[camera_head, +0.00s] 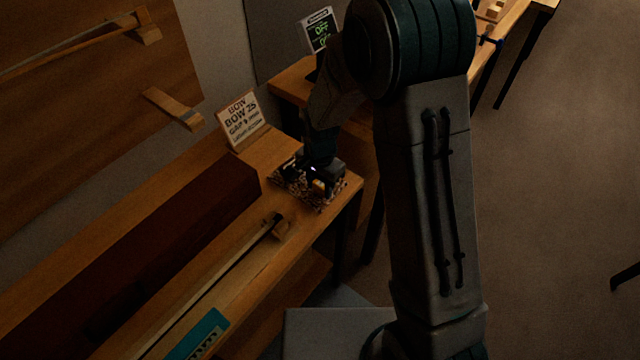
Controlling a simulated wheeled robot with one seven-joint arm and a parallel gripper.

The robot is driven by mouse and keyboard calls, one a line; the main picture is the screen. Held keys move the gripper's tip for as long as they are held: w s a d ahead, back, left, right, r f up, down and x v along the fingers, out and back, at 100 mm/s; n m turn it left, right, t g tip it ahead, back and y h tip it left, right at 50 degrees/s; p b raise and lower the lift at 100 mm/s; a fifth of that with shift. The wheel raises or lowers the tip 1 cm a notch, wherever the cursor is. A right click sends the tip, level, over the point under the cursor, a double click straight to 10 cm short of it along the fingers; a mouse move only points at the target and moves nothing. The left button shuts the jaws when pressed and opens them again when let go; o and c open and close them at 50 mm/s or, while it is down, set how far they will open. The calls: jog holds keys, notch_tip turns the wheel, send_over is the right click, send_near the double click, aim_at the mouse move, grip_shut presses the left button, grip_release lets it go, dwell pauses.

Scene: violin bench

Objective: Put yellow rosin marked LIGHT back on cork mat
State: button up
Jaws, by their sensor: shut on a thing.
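The cork mat (325,205) is a speckled brown square at the right end of the wooden bench. My gripper (319,182) points down over the mat, low and close to its surface. It is shut on a small yellowish block, the rosin (318,187), which shows only in part between the dark fingers. The LIGHT marking cannot be read. I cannot tell whether the rosin touches the mat. My gripper and wrist hide much of the mat's middle and back.
A bow (215,277) lies along the bench, left of the mat. A dark red-brown block (170,235) lies behind it. A white sign (241,120) stands behind the mat. A teal item (200,337) lies at the front. Another table with a green-lit display (319,31) is beyond.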

jog(key=shift+f+b, duration=0.35)
jog(key=shift+f, duration=0.05)
dwell(0.4)
jog(key=o, duration=1.1)
jog(key=shift+c, duration=0.2)
notch_tip(320, 180, up, 14)
jog(key=shift+b, duration=0.4)
jog(key=s+d+r+n+t, duration=0.1)
jog(key=s+d+r+n, duration=0.2)
jog(key=s+d, duration=0.4)
jog(key=s+d+r+n+t, duration=0.2)
jog(key=s+d+r+n, duration=0.1)
jog(key=s+d, duration=0.5)
jog(key=s+n, duration=0.1)
jog(key=s, duration=0.1)
jog(key=shift+s+r+n, duration=0.25)
jog(key=shift+s+n, duration=0.05)
jog(key=shift+s, duration=0.05)
